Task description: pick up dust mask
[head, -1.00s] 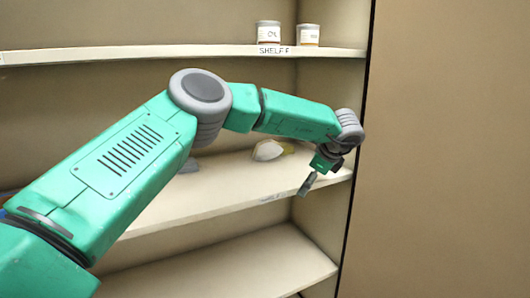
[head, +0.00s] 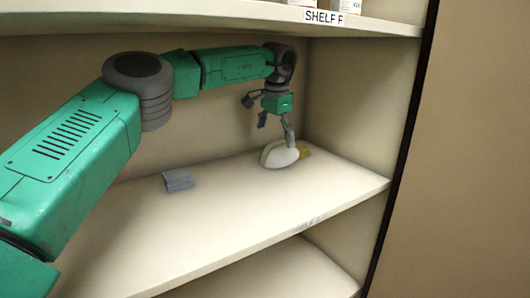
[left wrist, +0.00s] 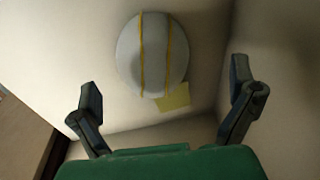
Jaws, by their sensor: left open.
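The dust mask (head: 277,156) is a white, rounded cup lying on the middle shelf near its right end. In the left wrist view the dust mask (left wrist: 150,55) shows two yellow straps and sits between and beyond the fingertips. My left gripper (head: 276,124) is open above the mask, its fingers pointing down. One finger overlaps the mask's upper edge in the head view; I cannot tell if it touches. My right gripper is not in view.
A yellow item (head: 304,151) lies beside the mask, partly hidden by it. A grey folded object (head: 178,180) lies farther left on the same shelf (head: 230,225). The upper shelf (head: 200,18) runs above my arm. The side wall (head: 360,110) closes the right end.

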